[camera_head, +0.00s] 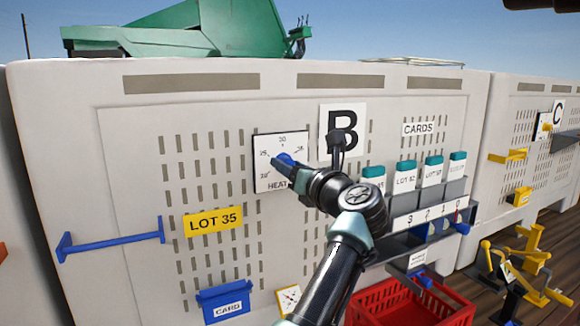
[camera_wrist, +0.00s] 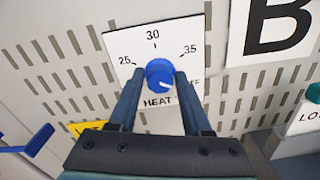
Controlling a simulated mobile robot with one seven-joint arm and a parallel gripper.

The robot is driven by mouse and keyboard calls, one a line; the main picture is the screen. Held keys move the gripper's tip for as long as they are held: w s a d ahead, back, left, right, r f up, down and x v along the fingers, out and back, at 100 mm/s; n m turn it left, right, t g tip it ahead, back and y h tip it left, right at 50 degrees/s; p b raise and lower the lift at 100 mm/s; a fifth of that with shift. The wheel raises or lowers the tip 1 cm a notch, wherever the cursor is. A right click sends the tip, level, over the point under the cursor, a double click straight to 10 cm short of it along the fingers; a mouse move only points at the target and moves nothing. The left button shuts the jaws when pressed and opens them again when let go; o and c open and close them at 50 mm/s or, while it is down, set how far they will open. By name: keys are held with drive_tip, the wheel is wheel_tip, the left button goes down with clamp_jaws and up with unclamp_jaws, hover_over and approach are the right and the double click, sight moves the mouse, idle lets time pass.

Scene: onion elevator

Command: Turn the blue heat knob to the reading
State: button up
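The blue heat knob (camera_wrist: 159,73) sits on a white dial plate (camera_wrist: 120,45) marked 25, 30, 35 and HEAT, with OFF partly hidden at the lower right. A white mark on the knob points to the lower right, toward OFF. In the head view the knob (camera_head: 284,160) shows at the end of my arm on the dial plate (camera_head: 265,147). My gripper (camera_wrist: 160,78) faces the panel with one finger on each side of the knob. The fingers look apart from it, with small gaps; contact is hard to judge.
A yellow LOT 35 sign (camera_head: 213,222) is at the lower left of the dial. A blue bar handle (camera_head: 110,240) sticks out at left. A card rack (camera_head: 425,215) holds several cards at right. A blue CARD holder (camera_head: 226,303), small gauge (camera_head: 289,298) and red crate (camera_head: 440,315) are below.

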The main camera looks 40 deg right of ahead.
clamp_jaws()
drive_tip(key=shift+f+n, duration=0.1)
drive_tip(key=shift+n, duration=0.2)
drive_tip(key=m+b, duration=1.3)
drive_tip(key=m, duration=1.1)
drive_tip(key=shift+m, duration=0.4)
idle(1.8)
idle(0.5)
